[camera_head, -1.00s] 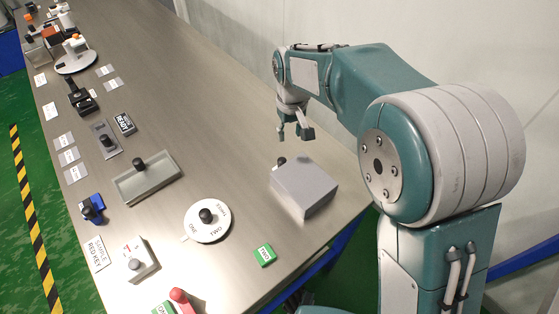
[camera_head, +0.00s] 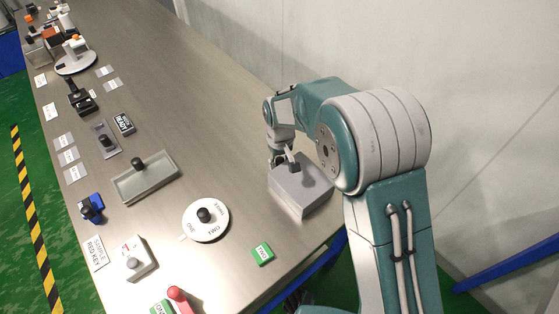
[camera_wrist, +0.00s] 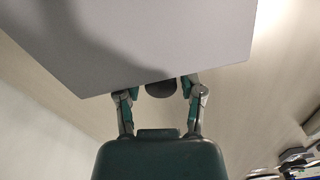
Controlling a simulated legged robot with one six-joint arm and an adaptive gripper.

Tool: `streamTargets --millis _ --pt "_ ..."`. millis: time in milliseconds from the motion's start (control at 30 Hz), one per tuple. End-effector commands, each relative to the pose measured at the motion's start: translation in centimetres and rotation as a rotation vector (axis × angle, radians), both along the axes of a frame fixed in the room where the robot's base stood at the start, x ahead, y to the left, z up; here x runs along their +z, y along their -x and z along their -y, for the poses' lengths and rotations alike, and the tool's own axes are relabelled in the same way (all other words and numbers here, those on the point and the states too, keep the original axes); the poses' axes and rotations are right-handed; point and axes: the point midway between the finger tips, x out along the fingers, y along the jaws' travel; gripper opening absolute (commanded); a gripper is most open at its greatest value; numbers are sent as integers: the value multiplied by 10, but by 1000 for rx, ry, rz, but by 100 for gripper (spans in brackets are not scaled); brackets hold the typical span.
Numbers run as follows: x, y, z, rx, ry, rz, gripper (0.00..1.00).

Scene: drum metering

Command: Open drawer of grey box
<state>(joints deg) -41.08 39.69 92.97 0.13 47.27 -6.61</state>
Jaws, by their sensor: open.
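The grey box (camera_head: 301,190) stands on the metal table near its right edge in the head view. In the wrist view its flat grey face (camera_wrist: 150,40) fills the upper part of the picture. A dark round knob (camera_wrist: 160,89) shows at the box's edge, partly hidden by it. My gripper (camera_head: 284,163) is at the box's far side in the head view. In the wrist view its two fingers (camera_wrist: 159,95) are open, one on each side of the knob. I cannot tell whether they touch it. No drawer opening is visible.
Left of the box are a white dial (camera_head: 206,220), a green label block (camera_head: 262,254) and a shallow tray (camera_head: 145,178) with a black knob. A wall runs along the right. The table beyond the box is clear.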

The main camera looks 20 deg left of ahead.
Motion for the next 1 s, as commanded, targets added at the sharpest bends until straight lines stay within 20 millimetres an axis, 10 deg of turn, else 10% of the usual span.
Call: streamTargets --millis 233,367,1000 --pt "-2 0 -2 0 1 1 50" --pt "-2 0 -2 1 1 1 0" --pt "-3 -28 -53 1 1 1 0"
